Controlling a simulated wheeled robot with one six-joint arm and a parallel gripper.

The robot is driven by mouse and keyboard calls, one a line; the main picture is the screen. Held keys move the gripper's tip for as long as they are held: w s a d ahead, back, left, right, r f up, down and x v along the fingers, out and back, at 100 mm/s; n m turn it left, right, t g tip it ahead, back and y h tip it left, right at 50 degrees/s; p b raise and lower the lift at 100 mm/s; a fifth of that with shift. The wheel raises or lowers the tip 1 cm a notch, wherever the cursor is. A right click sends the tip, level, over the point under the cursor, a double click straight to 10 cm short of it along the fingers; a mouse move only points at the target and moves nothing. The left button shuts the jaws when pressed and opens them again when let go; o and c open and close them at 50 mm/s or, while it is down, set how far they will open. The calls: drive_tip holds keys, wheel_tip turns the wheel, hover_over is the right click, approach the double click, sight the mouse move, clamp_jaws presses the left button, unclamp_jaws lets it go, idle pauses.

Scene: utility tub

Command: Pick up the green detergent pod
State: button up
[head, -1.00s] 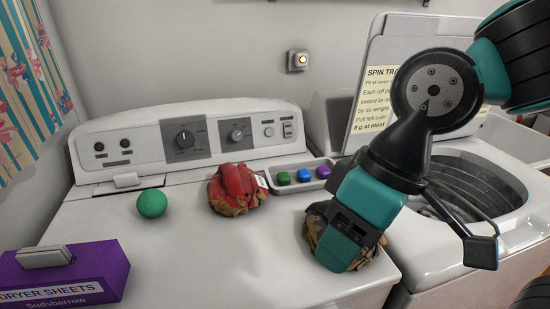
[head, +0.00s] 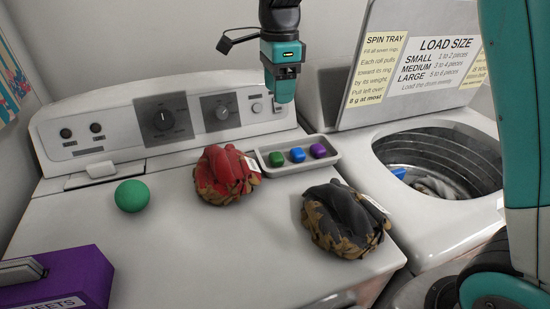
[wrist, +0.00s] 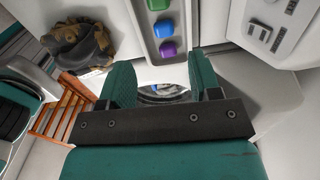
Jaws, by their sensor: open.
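The green detergent pod (head: 277,159) sits at the left end of a small grey tray (head: 266,170) on the white machine's top. A blue pod (head: 297,155) and a purple pod (head: 318,151) sit to its right in the same tray. In the wrist view the green pod (wrist: 158,4) is cut by the top edge, beyond the blue pod (wrist: 163,28) and purple pod (wrist: 168,49). My gripper (head: 284,98) points down, in the picture above the tray and apart from the pods. The wrist view shows its fingers (wrist: 160,74) spread and empty.
A red-and-brown glove bundle (head: 226,172) lies just left of the tray, and a dark one (head: 345,220) to its lower right. A green ball (head: 131,196) and purple box (head: 62,280) are farther left. The open washer drum (head: 440,160) is at right.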

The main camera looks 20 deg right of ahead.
hover_over(278, 163)
drive_tip(key=f, duration=1.1)
drive_tip(key=shift+w+f+p, duration=0.25)
drive_tip(key=shift+f+p, duration=0.1)
drive_tip(key=shift+p, duration=0.05)
drive_tip(key=f, duration=0.2)
drive_tip(key=f+p, duration=0.1)
drive_tip(key=f, duration=0.2)
drive_tip(key=shift+s+f, duration=0.2)
drive_tip(key=shift+f, duration=0.1)
drive_tip(key=shift+c, duration=0.2)
drive_tip(key=c, duration=0.6)
